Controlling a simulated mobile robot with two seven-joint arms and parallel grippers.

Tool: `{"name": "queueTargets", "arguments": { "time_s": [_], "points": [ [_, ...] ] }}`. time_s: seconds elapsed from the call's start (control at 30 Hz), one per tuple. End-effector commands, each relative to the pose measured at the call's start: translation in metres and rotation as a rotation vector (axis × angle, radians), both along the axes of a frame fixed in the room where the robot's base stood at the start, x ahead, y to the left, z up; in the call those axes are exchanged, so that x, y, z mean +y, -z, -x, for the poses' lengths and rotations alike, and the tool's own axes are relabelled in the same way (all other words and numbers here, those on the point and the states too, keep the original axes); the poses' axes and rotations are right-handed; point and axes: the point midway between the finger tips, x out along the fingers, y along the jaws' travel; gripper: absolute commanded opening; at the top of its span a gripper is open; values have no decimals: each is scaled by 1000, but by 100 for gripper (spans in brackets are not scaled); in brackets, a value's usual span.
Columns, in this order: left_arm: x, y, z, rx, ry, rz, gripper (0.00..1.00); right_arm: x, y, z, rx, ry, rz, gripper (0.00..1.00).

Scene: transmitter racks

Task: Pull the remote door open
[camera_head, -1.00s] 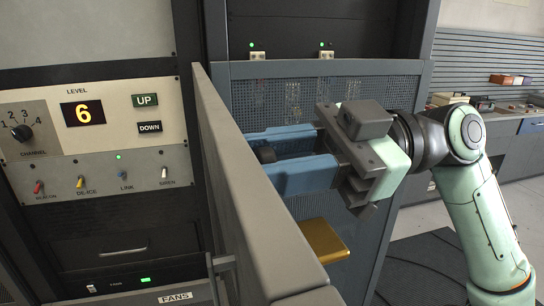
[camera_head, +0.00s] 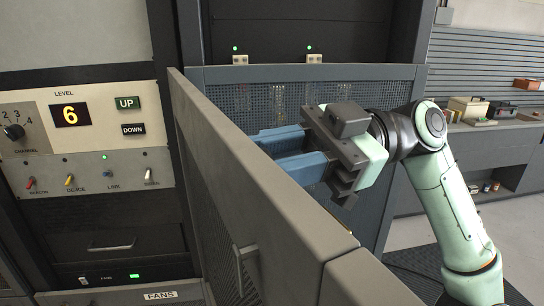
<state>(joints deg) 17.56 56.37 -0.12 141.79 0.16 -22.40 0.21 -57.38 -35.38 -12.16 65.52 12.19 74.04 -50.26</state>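A grey door (camera_head: 215,185) stands swung out from the rack toward me, its top edge running from far left to near right. A bar handle (camera_head: 242,266) is on its left face. My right gripper (camera_head: 267,147), with blue fingers, is on the right side of the door, close behind its top edge. Its fingers are apart, with a gap showing between them; I see nothing held. The door hides the lower part of the fingertips, so I cannot tell whether they touch it. My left gripper is not in view.
A control panel (camera_head: 85,135) with a level display reading 6, buttons and toggles is on the left rack. A perforated rack panel (camera_head: 390,95) stands behind my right gripper. Boxes sit on a bench (camera_head: 485,150) at right. Floor (camera_head: 400,235) is clear at right.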

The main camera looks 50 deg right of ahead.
Motion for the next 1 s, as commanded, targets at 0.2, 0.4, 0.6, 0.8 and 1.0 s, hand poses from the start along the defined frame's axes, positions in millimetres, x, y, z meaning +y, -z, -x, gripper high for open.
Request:
{"name": "queueTargets", "arguments": {
  "time_s": [0.2,0.4,0.6,0.8,1.0],
  "points": [
    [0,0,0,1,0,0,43,0,0,0,1,-5,1,0],
    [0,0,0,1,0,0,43,0,0,-1,1,-4,2,0],
    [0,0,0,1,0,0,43,0,0,-1,1,-4,2,56],
    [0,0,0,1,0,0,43,0,0,-1,1,-4,1,56],
    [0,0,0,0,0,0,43,1,0,0,0,-3,1,56]
  ]
}}
